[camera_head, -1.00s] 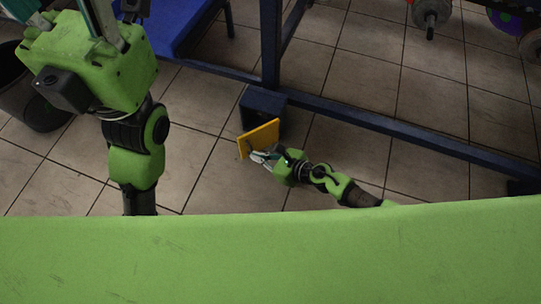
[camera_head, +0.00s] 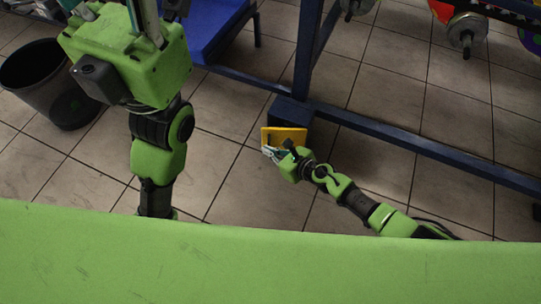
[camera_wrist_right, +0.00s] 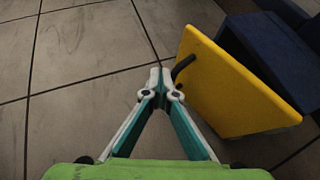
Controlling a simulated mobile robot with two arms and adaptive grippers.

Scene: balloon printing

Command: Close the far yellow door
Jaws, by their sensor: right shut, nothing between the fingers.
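The yellow door (camera_head: 285,135) is a flat panel in front of a small dark blue box (camera_head: 290,108) low on the floor. In the right wrist view the door (camera_wrist_right: 230,95) stands at a slight gap from the box (camera_wrist_right: 268,45), so it looks ajar. A dark curved handle (camera_wrist_right: 184,65) sticks out of its near left edge. My right gripper (camera_head: 267,151) is shut and empty, its fingertips (camera_wrist_right: 160,76) beside the handle; contact is unclear. My left gripper (camera_head: 150,22) is at the upper left, its fingertips cut off by the frame.
A blue frame beam (camera_head: 420,145) runs behind the box, with an upright post (camera_head: 307,50). A black bin (camera_head: 45,85) stands at the left. Weight discs (camera_head: 467,35) hang at the upper right. Tiled floor around the door is open.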

